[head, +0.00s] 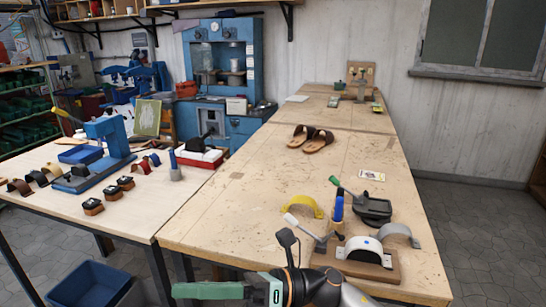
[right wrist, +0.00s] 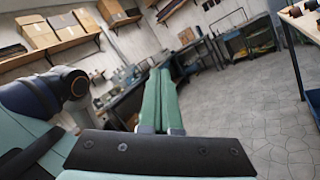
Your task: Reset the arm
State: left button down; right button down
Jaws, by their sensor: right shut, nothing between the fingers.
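My right gripper (head: 176,290) shows at the bottom of the head view, in front of the near edge of the wooden workbench (head: 235,190). Its green fingers point left. In the right wrist view its two long green fingers (right wrist: 159,72) lie side by side, shut, with nothing between them. Part of my right arm shows beside it at the bottom of the head view. My left gripper is not in view.
A stand with a white-faced drum (head: 363,250), a yellow arch (head: 302,205) and a black device (head: 373,208) sit near my arm. Brown sandals (head: 311,138) lie farther back. A blue bin (head: 90,286) stands on the floor. The bench's middle is mostly clear.

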jog(key=w+d+f+m+t+h, duration=0.45)
jog(key=d+f+m+t, duration=0.5)
jog(key=m, duration=0.75)
jog(key=w+d+f+m+t+h, duration=0.45)
jog(key=f+m+t, duration=0.25)
jog(key=m+t, duration=0.7)
jog(key=s+d+f+m+g+h, duration=0.4)
jog(key=s+d+f+m, duration=0.3)
jog(key=f, duration=0.4)
jog(key=s+d+f+m+g+h, duration=0.5)
jog(key=s+d+f+m+g, duration=0.1)
jog(key=s+f, duration=0.5)
jog(key=d+f+m, duration=0.1)
jog(key=m, duration=0.1)
jog(key=shift+s+m, duration=0.3)
jog(key=shift+m, duration=0.1)
